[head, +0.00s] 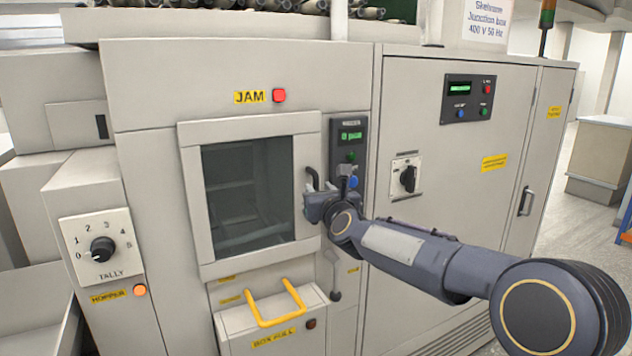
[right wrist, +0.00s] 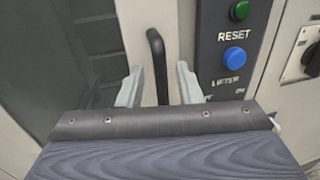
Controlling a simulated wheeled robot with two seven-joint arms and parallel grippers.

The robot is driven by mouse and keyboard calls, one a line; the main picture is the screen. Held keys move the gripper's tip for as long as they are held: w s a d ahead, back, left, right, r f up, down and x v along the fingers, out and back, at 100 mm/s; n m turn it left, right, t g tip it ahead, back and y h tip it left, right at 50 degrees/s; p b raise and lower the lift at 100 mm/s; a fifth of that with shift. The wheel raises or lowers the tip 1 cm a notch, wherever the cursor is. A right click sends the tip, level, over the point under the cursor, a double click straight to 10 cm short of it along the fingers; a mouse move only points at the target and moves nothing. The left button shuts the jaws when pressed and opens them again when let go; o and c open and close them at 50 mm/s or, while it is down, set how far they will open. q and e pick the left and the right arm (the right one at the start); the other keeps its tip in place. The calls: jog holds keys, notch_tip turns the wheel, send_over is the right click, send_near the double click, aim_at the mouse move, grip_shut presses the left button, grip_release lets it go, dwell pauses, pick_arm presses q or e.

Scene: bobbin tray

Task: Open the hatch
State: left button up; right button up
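The hatch is a pale framed door (head: 307,205) with a dark window (head: 248,195), and it looks closed in the machine front. Its black bar handle (head: 311,178) is on the right side of the frame; the handle also shows in the right wrist view (right wrist: 157,62). My right gripper (head: 328,190) is at the handle. In the right wrist view its two pale fingers (right wrist: 160,84) are apart, with the handle seen between them. I cannot tell whether either finger touches it; the handle's lower end is hidden by the gripper. My left gripper is out of view.
Right of the hatch is a narrow control panel (head: 350,138) with green and blue buttons, close to the gripper. Below the hatch are a yellow handle (head: 275,310) on a box-full drawer and a dark lever (head: 334,285). A tally dial (head: 102,249) is at left.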

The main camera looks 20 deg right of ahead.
aim_at(317, 186)
jog(key=shift+w+d+p, duration=0.2)
jog(key=shift+w+p, duration=0.25)
jog(key=shift+w, duration=1.25)
grip_shut()
